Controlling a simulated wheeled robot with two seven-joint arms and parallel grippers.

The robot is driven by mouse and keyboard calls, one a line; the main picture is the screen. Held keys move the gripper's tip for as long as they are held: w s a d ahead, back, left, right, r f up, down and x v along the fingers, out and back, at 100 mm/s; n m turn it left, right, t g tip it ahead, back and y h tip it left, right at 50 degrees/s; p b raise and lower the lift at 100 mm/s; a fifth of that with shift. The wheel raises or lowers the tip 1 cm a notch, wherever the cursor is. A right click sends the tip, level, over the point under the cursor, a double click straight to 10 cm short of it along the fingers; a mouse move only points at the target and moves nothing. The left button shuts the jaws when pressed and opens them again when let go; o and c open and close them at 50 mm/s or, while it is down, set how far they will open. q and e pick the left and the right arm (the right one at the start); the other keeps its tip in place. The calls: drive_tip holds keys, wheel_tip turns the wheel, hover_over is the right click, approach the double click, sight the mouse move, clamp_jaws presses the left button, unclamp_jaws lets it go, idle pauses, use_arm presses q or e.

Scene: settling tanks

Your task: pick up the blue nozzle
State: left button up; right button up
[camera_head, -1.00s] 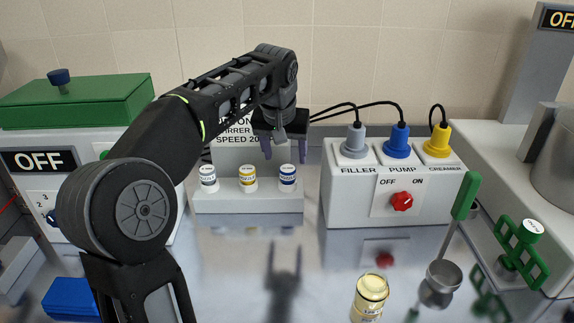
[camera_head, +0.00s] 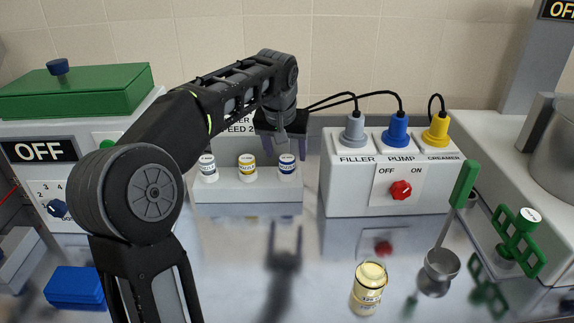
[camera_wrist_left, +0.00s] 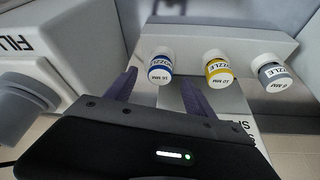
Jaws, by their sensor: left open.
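The blue nozzle (camera_head: 287,167) is a small white-labelled cylinder with a blue band. It stands upright at the right end of a row of nozzles on the low white ledge (camera_head: 248,195). My left gripper (camera_head: 285,150) is open with its purple fingers pointing down just above and behind the blue nozzle. In the left wrist view the blue nozzle (camera_wrist_left: 160,70) shows beyond and roughly between the fingertips of the left gripper (camera_wrist_left: 159,84). The fingers hold nothing. My right gripper is not in view.
A yellow nozzle (camera_head: 247,167) and a grey nozzle (camera_head: 208,168) stand to the left on the ledge. A white pump box (camera_head: 345,190) with plugs and a red knob stands close on the right. A yellow jar (camera_head: 368,288) and a green-handled ladle (camera_head: 438,270) are at the front right.

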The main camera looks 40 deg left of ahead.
sight(287, 158)
use_arm(q)
drive_tip(key=x, duration=0.4)
drive_tip(key=shift+w+a+f, duration=0.1)
drive_tip(key=shift+w, duration=0.05)
idle(0.4)
clamp_jaws()
idle(0.5)
wheel_tip(287, 158, up, 10)
drive_tip(key=shift+r+p, duration=0.1)
drive_tip(key=shift+p, duration=0.65)
